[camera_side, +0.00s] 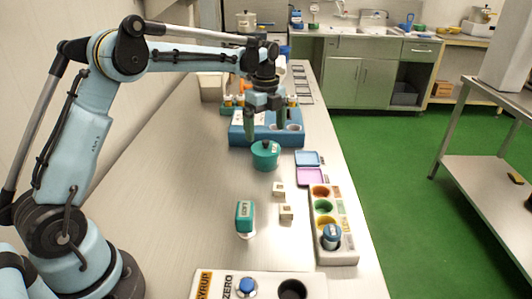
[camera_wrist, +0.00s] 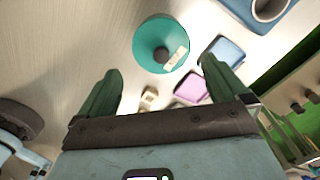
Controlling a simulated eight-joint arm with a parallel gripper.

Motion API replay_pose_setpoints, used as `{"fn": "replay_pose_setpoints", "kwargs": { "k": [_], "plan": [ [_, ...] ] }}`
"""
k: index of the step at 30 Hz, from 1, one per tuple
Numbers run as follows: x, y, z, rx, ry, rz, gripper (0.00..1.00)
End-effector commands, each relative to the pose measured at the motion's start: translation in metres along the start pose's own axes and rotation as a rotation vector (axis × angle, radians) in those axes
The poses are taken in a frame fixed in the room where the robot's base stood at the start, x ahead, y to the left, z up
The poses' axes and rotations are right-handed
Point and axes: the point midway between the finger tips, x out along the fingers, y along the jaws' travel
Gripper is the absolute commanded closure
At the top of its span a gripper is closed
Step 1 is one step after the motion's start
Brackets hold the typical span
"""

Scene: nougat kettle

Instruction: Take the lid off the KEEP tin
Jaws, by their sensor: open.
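A round teal tin (camera_side: 265,160) with a lid and a dark central knob stands on the steel bench. In the wrist view its lid (camera_wrist: 148,52) shows from above, with a pale label beside the knob (camera_wrist: 161,54); I cannot read the label. My gripper (camera_side: 265,122) is open, pointing down, above and a little behind the tin in the side view. In the wrist view my gripper (camera_wrist: 160,70) has its two green fingers spread, with the lid beyond them and nothing between the tips.
A blue block with round holes (camera_side: 238,131) stands behind the tin. Blue (camera_side: 307,158) and pink (camera_side: 311,176) squares lie to its right. Two pale cubes (camera_side: 278,189) (camera_side: 287,213), a green labelled object (camera_side: 245,215) and a cup rack (camera_side: 337,252) are nearer the camera.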

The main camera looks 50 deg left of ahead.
Motion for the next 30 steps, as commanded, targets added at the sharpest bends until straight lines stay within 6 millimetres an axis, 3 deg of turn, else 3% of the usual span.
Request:
{"fn": "replay_pose_setpoints", "kwargs": {
  "k": [12,21,30],
  "plan": [
    [0.048,-0.002,0.003,-0.001,0.000,-0.001,0.00],
    [0.053,-0.002,0.003,-0.001,0.000,-0.001,0.00],
    [0.053,-0.002,0.003,-0.001,0.000,-0.001,0.39]
  ]
}}
